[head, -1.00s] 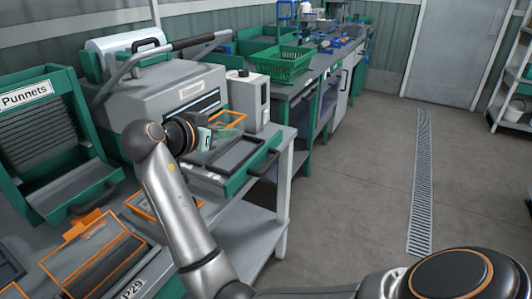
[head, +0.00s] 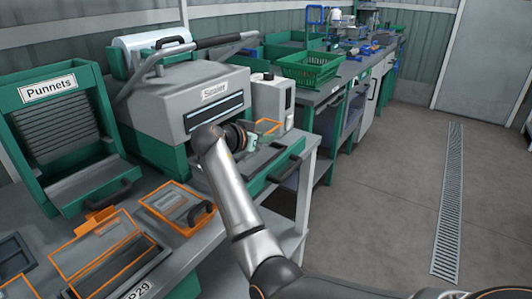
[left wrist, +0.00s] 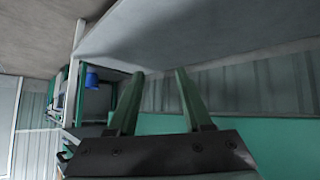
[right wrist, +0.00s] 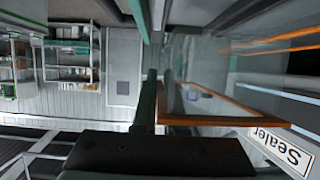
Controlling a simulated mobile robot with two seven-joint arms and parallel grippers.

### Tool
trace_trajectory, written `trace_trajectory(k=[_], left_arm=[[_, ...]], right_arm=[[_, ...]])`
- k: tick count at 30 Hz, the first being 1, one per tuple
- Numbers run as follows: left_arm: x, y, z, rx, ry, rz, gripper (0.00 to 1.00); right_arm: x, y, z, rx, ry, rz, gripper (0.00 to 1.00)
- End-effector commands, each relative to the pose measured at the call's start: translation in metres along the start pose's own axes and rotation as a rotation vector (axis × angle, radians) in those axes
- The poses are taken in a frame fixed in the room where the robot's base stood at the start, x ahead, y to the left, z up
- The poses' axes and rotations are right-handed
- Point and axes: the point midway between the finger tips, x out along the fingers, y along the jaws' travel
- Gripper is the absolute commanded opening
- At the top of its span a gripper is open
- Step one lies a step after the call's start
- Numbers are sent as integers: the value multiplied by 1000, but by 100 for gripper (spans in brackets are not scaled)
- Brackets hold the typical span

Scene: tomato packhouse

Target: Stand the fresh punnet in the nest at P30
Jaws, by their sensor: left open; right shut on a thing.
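The fresh punnet, clear with an orange rim, is in my right gripper (head: 252,141) in the head view. Its rim (head: 267,127) shows just beyond the fingers, above the sealer's pulled-out drawer (head: 262,182). In the right wrist view the punnet (right wrist: 215,120) reaches right from the fingers, its wall clamped between them. My left gripper (left wrist: 158,88) is open and empty in the left wrist view, pointing toward a grey and green wall; it is outside the head view. A P29 label (head: 138,291) shows at the bench front; I cannot read a P30 label.
The sealer (head: 215,92) stands behind my right arm, with a white box (head: 273,103) on its right. A Punnets rack (head: 50,90) is at left. Orange-edged frames (head: 178,207) lie on the front bench. A green basket (head: 310,68) sits farther back. Open floor lies right.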

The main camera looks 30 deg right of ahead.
Motion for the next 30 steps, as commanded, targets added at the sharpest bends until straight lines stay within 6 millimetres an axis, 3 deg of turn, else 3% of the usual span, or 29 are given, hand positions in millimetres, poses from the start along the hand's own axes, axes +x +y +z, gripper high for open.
trace_trajectory(k=[3,11,15,29,30], left_arm=[[2,-1,2,1,-1,-1,50],[2,-1,4,1,-2,-2,50],[2,-2,5,1,-3,-2,50],[5,-2,8,1,-2,-4,50],[3,-2,7,0,-3,-4,50]], right_arm=[[18,-6,10,0,0,1,0],[32,-11,19,1,1,1,0],[40,-11,38,-3,-1,0,0],[45,-11,52,1,1,-1,0],[44,-11,50,1,1,-1,14]])
